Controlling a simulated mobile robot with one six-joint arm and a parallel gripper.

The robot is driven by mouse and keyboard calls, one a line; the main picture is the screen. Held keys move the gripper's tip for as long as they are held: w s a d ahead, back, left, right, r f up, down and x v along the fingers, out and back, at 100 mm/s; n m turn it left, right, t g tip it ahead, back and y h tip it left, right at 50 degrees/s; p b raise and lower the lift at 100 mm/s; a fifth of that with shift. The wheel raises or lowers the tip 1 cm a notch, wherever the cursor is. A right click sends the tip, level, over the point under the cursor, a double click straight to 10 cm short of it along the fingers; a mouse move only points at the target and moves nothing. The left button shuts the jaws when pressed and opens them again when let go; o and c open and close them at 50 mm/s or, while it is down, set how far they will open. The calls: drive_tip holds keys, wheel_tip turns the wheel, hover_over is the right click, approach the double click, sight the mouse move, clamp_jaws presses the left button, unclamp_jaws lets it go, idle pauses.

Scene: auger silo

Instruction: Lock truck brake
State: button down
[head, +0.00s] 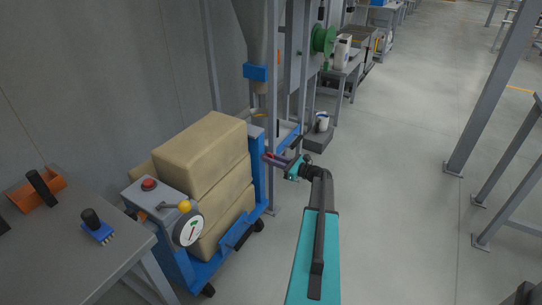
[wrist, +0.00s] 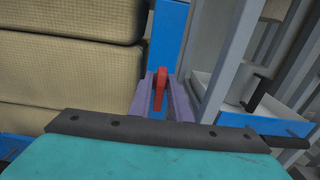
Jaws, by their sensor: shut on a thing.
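The blue truck (head: 263,170) stands left of my arm in the head view, loaded with stacked tan sacks (head: 205,150). A red lever (wrist: 158,85), which looks like the brake, rises beside the truck's blue post (wrist: 168,40) in the wrist view. My gripper (head: 272,158) reaches the truck's right side from the right. It also shows in the wrist view (wrist: 160,92), its purple fingers shut on the red lever, one on each side. The lever's lower end and mount are hidden by the fingers and my wrist.
The truck's near end carries a box with a red button (head: 149,184), a yellow-knobbed lever (head: 185,206) and a round dial (head: 188,230). A grey table (head: 75,245) is at left. The silo frame (head: 276,100) stands close behind my gripper.

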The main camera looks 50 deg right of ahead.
idle(0.3)
drive_tip(key=c, duration=1.8)
unclamp_jaws()
drive_tip(key=shift+c, duration=0.2)
drive_tip(key=shift+s, duration=0.1)
drive_tip(key=p+v, duration=0.2)
drive_tip(key=v, duration=1.1)
drive_tip(key=shift+s, duration=0.35)
drive_tip(key=shift+f, duration=0.1)
